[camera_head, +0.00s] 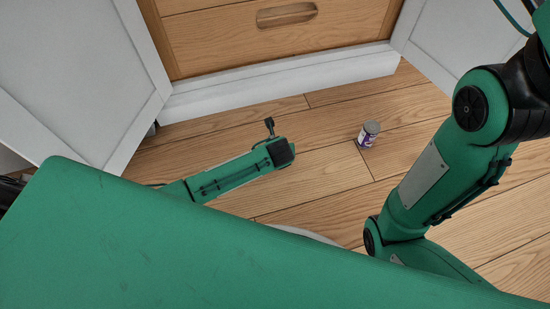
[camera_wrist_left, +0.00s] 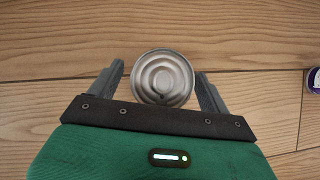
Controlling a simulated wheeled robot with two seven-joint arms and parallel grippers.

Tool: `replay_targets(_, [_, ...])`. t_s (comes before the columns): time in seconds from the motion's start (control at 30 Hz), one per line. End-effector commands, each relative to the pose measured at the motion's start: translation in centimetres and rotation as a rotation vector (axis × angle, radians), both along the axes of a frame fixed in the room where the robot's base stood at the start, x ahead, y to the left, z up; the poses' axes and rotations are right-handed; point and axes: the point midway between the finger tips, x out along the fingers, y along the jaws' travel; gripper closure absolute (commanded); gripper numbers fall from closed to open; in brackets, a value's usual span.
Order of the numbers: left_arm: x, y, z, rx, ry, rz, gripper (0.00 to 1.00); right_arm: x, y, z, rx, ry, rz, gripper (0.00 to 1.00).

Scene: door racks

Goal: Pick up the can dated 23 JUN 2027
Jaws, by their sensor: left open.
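In the left wrist view a can (camera_wrist_left: 162,78) shows its round, ridged silver top. It stands on the floor between the two grey fingers of my left gripper (camera_wrist_left: 161,72). The fingers are open, one on each side of it; I cannot tell whether they touch it. In the head view my left gripper (camera_head: 281,152) points down at the floor, and this can is hidden beneath it. A second can (camera_head: 368,133), with a white and purple label, stands to the right; its edge also shows in the left wrist view (camera_wrist_left: 314,80). No date is readable. My right gripper is out of view.
A wooden drawer front (camera_head: 285,40) with a recessed handle stands behind, above a white plinth (camera_head: 285,85). White open doors flank it at left (camera_head: 70,80) and right (camera_head: 430,40). The wooden floor (camera_head: 325,180) between the cans is clear.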

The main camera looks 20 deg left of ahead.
Motion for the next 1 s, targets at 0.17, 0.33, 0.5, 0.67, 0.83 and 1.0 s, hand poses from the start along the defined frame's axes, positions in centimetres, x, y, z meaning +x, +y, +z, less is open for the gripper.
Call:
replay_targets(0.17, [0.41,0.15,-0.78,0.000,0.000,0.000,0.19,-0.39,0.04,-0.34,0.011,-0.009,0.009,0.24])
replay_targets(0.33, [0.40,0.15,-0.67,0.000,0.000,-0.001,0.19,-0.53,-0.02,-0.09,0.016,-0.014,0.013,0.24])
replay_targets(0.5, [0.39,0.13,-0.66,0.000,0.000,-0.001,0.51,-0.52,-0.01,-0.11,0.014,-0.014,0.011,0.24])
replay_targets(0.67, [0.42,0.12,-0.61,0.000,-0.001,-0.001,0.76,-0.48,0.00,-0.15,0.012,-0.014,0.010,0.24])
replay_targets(0.83, [0.43,0.13,-0.60,0.000,-0.001,-0.001,0.76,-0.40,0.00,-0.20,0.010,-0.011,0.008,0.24])
replay_targets(1.0, [0.44,0.13,-0.09,0.000,-0.001,-0.001,0.76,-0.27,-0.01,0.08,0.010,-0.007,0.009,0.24])
